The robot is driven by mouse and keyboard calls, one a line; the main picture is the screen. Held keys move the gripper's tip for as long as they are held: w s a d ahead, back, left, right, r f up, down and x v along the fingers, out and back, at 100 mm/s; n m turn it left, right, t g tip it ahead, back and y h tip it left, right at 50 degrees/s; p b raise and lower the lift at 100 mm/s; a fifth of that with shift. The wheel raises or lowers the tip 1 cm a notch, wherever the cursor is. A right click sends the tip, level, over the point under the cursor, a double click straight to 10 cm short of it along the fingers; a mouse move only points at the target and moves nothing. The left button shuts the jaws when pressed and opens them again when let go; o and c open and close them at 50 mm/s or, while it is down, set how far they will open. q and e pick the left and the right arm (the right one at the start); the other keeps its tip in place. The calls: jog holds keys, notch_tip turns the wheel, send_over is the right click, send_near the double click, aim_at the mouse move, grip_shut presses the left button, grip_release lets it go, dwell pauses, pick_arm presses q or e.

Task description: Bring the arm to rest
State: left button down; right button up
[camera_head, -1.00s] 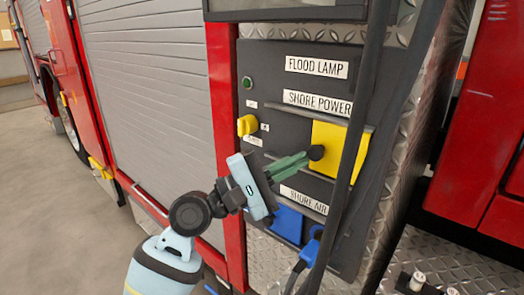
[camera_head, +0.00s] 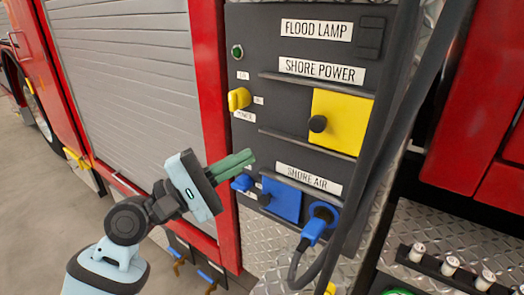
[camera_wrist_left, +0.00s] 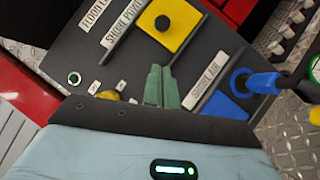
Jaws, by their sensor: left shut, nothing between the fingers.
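My left gripper (camera_head: 236,163) is shut and empty, its green fingers together. In the head view it is in front of the panel's left side, below the yellow knob (camera_head: 239,99) and left of the blue square cover (camera_head: 282,200). In the left wrist view the shut green fingers (camera_wrist_left: 161,87) point toward the dark panel (camera_wrist_left: 140,50). The yellow square cover (camera_head: 340,120) with a black knob is up and right of the gripper, apart from it. My right gripper is not in view.
A blue plug (camera_head: 314,230) with a dark cable sits in the shore air socket. Thick black hoses (camera_head: 395,130) hang down the panel's right side. A grey roller shutter (camera_head: 130,80) is at the left. Open floor (camera_head: 30,190) lies at the lower left.

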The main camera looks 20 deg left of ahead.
pick_arm(q)
jog(key=v, duration=0.3)
jog(key=shift+b, duration=0.3)
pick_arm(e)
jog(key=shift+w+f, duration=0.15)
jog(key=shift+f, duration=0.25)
